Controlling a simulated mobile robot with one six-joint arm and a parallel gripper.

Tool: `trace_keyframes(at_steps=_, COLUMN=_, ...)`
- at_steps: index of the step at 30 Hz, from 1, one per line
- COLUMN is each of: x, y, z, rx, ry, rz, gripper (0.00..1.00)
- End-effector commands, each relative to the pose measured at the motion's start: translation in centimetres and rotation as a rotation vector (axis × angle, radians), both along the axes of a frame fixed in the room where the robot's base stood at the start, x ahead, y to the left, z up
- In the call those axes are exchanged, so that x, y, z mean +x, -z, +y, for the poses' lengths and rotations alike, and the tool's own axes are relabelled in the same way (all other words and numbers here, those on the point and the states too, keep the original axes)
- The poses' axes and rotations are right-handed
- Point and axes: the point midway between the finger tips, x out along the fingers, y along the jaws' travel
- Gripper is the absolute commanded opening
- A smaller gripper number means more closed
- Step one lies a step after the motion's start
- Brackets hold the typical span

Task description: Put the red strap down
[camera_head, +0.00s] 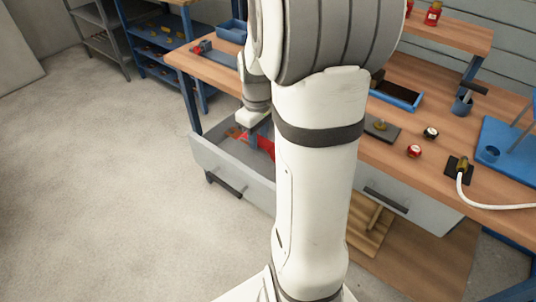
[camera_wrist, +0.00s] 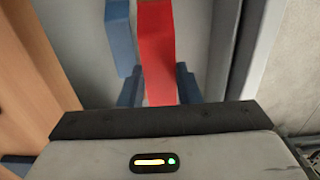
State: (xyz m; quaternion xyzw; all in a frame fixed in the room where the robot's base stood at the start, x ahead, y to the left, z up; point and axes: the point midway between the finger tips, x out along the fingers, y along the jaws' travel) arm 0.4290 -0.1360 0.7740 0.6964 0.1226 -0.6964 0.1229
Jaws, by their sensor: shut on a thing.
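The red strap (camera_wrist: 156,45) runs up the middle of the wrist view, between the two blue fingers of my gripper (camera_wrist: 159,90), which is shut on it. In the head view my gripper (camera_head: 254,138) points down into the open grey drawer (camera_head: 222,165) under the bench's left end. Red (camera_head: 267,146) shows beside the fingers there, partly hidden by my arm. I cannot tell whether the strap touches the drawer floor.
A blue piece (camera_wrist: 118,38) lies left of the strap in the wrist view. The drawer's wall (camera_wrist: 247,50) runs along the right. The wooden bench (camera_head: 400,165) holds a blue tray (camera_head: 397,95) and several small parts. Open floor (camera_head: 110,190) lies at the left.

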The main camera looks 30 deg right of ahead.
Motion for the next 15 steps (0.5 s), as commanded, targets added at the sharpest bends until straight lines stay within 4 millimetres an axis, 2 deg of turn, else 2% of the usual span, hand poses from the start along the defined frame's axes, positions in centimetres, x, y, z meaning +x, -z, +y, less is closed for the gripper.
trace_keyframes(at_steps=1, x=-0.1, y=1.4, z=0.0, rx=0.001, ry=0.000, rz=0.005, gripper=0.06)
trace_keyframes(at_steps=3, x=0.0, y=2.3, z=0.1, rx=0.001, ry=0.000, rz=0.003, gripper=0.06)
trace_keyframes(at_steps=10, x=0.0, y=4.1, z=0.1, rx=0.000, ry=0.000, rz=0.002, gripper=0.06)
trace_keyframes(at_steps=15, x=0.0, y=6.6, z=0.1, rx=0.000, ry=0.000, rz=0.002, gripper=0.06)
